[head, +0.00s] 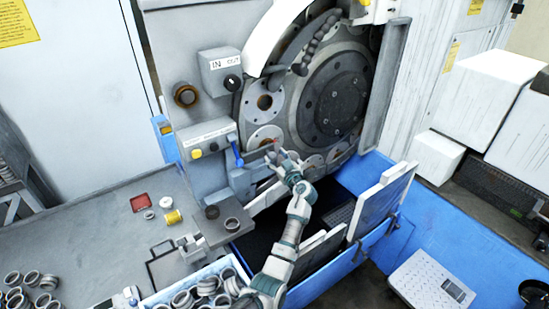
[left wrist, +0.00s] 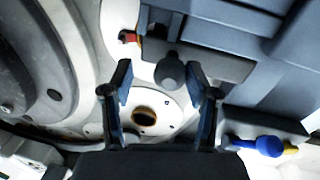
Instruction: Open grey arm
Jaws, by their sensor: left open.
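The grey arm (head: 243,180) is a block-like grey part at the lower left of the machine's large round disc. In the left wrist view, a dark grey round knob (left wrist: 172,72) sticks out from a grey block (left wrist: 212,62). My left gripper (head: 279,157) is at the right end of the grey arm. In the left wrist view, my left gripper (left wrist: 160,78) is open, with one finger on each side of the knob. I cannot tell whether the fingers touch it. My right gripper is not in view.
A blue lever (head: 236,153) is beside a control box (head: 207,139). The grinder disc (head: 335,93) is behind my gripper. A blue bin (head: 375,235) with white panels is below right. A tray of rings (head: 200,289) and a grey worktop (head: 95,225) are at lower left.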

